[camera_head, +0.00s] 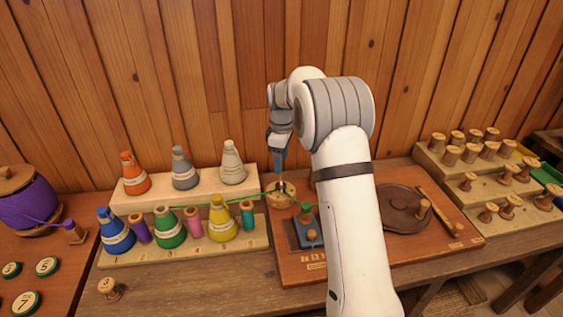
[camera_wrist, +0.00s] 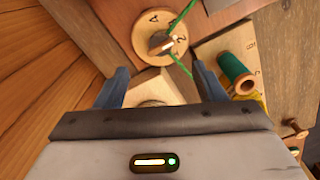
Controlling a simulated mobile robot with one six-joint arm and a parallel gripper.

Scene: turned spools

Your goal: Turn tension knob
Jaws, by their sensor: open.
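The tension knob is a round pale wooden dial (camera_head: 283,199) on the reddish-brown board, behind a small blue block. In the wrist view the dial (camera_wrist: 178,28) shows dark numerals, and a dark grip bar (camera_wrist: 160,41) with a white mark crosses its middle. A green thread runs across the dial. My gripper (camera_head: 280,172) points down just above and behind the dial in the head view. In the wrist view its two blue fingers (camera_wrist: 160,75) are spread apart with nothing between the tips. The dial lies beyond the fingertips; the exact gap is hard to judge.
Thread cones and small spools stand on a stepped rack (camera_head: 262,238) to the left. A blue block (camera_head: 306,232) sits in front of the dial. A dark round plate (camera_head: 385,210) with a handle and a peg rack (camera_head: 445,160) are right. The plank wall is close behind.

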